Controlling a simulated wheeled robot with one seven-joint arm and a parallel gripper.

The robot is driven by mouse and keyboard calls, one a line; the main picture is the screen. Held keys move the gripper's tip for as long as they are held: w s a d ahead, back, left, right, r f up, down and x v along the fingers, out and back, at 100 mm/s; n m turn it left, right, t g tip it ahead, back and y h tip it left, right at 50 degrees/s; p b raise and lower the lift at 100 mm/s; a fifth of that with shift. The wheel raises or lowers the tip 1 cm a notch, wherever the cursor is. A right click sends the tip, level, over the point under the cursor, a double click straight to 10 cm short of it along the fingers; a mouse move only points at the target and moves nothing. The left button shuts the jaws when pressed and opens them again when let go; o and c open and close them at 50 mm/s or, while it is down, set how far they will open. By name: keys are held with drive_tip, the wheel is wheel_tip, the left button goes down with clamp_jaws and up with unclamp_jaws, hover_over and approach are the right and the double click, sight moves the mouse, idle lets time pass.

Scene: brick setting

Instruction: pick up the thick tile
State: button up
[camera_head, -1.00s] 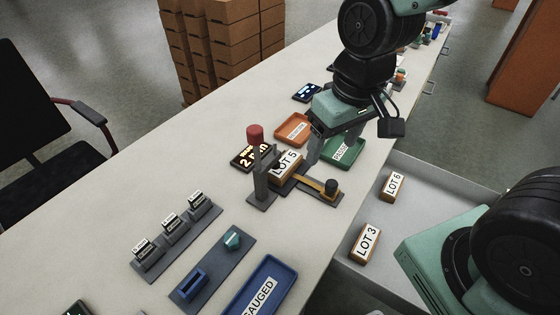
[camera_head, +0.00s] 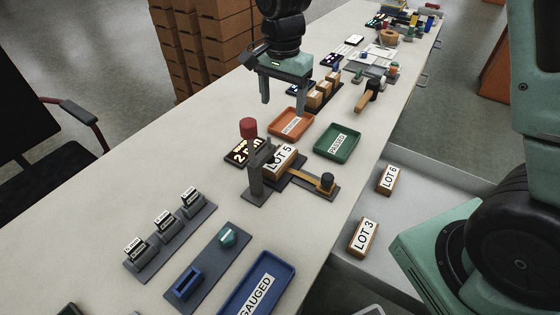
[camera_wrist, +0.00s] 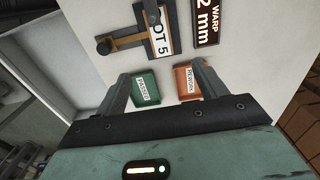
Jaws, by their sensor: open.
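A tile marked LOT 5 (camera_head: 279,158) sits in a grey gauge stand (camera_head: 256,180) with a red knob (camera_head: 248,127); it also shows in the wrist view (camera_wrist: 161,38). Tiles marked LOT 6 (camera_head: 387,179) and LOT 3 (camera_head: 363,238) lie apart in the pale open drawer at the right. Which one is the thick tile I cannot tell from their shapes. My gripper (camera_head: 284,108) is open and empty above the table, beyond the LOT 5 tile, over the area of the orange tray. Its two fingers show in the wrist view (camera_wrist: 163,82).
An orange tray (camera_head: 302,134) and a green PASSED tray (camera_head: 319,150) stand beyond the gauge. A display (camera_head: 238,153) reads WARP 2 mm. Several small blocks and a wooden-handled tool (camera_head: 363,103) lie farther back.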

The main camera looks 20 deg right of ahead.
hover_over(282, 155)
wheel_tip(282, 155, down, 12)
drive_tip(key=shift+s+a, duration=0.15)
drive_tip(key=shift+f+p, duration=0.35)
drive_tip(key=shift+f, duration=2.3)
drive_tip(key=c, duration=1.1)
